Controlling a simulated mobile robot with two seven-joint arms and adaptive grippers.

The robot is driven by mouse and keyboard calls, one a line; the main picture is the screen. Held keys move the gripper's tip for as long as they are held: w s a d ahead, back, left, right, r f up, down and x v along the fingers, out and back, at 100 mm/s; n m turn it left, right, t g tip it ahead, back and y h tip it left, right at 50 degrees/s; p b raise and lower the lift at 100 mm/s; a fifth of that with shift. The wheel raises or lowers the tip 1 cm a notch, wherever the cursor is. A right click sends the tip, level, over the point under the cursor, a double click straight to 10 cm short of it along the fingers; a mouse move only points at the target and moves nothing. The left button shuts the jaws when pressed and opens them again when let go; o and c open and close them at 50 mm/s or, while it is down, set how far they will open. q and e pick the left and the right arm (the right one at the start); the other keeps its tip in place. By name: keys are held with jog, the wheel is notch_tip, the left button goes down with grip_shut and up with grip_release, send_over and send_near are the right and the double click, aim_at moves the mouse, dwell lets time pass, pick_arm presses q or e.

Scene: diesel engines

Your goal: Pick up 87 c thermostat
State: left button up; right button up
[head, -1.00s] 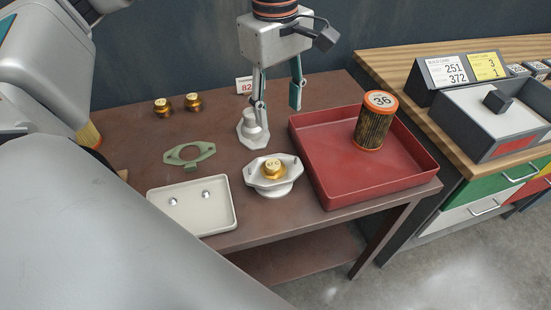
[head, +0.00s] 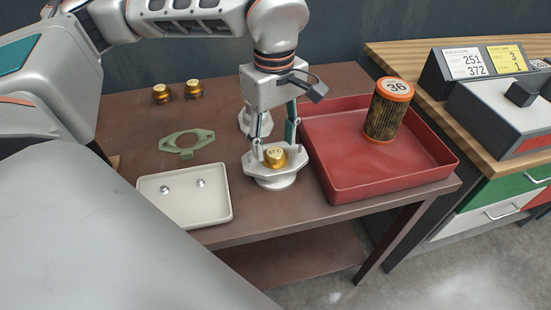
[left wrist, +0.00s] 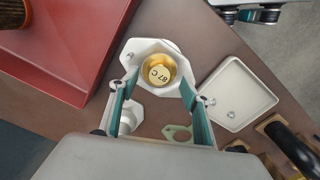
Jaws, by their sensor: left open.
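The 87 c thermostat (head: 275,157) is a small gold cap. My left gripper (head: 274,147) is open over the housing, pointing down. In the left wrist view its fingers (left wrist: 159,84) stand apart, one on each side of the thermostat, with gaps between. A grey, black and teal part at the top right there seems to be my right gripper (left wrist: 250,14); its jaws are unclear.
A red tray (head: 350,182) holding an orange-topped filter (head: 388,110) stands close right of the housing. A cream tray (head: 184,210) with two silver studs, a green gasket (head: 187,142) and two other gold caps (head: 178,91) lie left. A second white part (head: 246,118) stands behind.

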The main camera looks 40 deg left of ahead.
pick_arm(q)
notch_tip(320, 180, down, 2)
jog(key=shift+w+f, duration=0.1)
jog(key=c, duration=1.2)
jog(key=shift+r, duration=0.2)
